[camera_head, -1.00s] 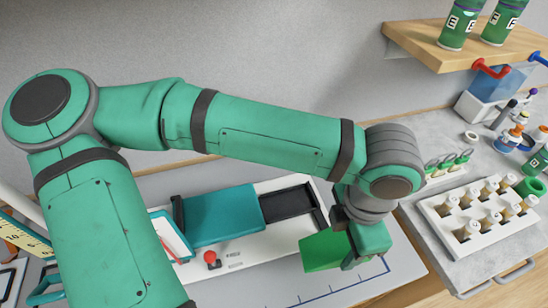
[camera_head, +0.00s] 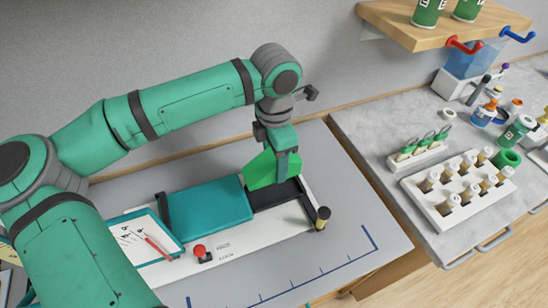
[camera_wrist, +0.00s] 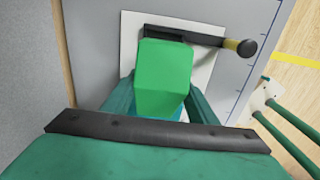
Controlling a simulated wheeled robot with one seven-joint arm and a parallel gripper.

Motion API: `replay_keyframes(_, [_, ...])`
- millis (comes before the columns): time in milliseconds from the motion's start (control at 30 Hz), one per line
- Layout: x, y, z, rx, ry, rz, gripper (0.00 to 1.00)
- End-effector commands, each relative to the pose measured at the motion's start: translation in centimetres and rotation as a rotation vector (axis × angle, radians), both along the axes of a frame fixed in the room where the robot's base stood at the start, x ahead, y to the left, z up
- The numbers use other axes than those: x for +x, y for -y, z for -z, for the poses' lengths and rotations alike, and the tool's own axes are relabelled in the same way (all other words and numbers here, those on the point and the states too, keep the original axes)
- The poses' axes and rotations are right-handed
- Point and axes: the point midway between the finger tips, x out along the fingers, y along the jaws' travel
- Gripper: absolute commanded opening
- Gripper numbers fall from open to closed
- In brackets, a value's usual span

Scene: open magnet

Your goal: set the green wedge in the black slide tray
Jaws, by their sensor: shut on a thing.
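The green wedge (camera_head: 262,170) is held between the fingers of my gripper (camera_head: 287,165), above the black slide tray (camera_head: 278,196). In the wrist view the wedge (camera_wrist: 163,78) fills the space between my gripper's fingers (camera_wrist: 160,105) and hides most of the tray. The tray is a dark open recess at the right part of a white base, beside a teal block. I cannot tell whether the wedge touches the tray. The wedge's far side is hidden by the gripper in the head view.
The teal block (camera_head: 208,208) covers the middle of the white base (camera_head: 245,234). A red knob (camera_head: 199,250) sits in front. A white vial rack (camera_head: 455,198) stands right.

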Motion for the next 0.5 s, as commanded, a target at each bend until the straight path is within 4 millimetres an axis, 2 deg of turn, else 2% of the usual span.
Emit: replay_keyframes(500, [-0.1, -0.2, 3.6, -0.001, -0.003, -0.004, 0.27])
